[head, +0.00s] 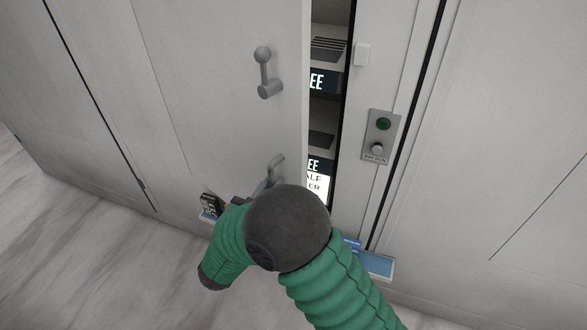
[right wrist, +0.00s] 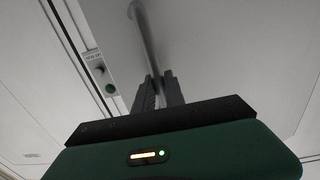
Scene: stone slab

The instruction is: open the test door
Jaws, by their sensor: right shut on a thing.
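The test door (head: 220,75) is a pale grey panel standing partly open, with a dark gap along its right edge. A grey lever handle (head: 265,75) is fixed on its upper part. A second bar handle (head: 275,170) sits lower on the door, partly hidden by my right arm. In the right wrist view my right gripper (right wrist: 159,88) is shut on the bar handle (right wrist: 143,35), which runs upward from the fingers. In the head view my green right arm hides most of the gripper. My left gripper is not in view.
A metal plate with a green button and a knob (head: 380,137) is on the frame right of the gap. Lit labelled shelves (head: 323,125) show inside. The marble-like floor (head: 80,250) is clear at left.

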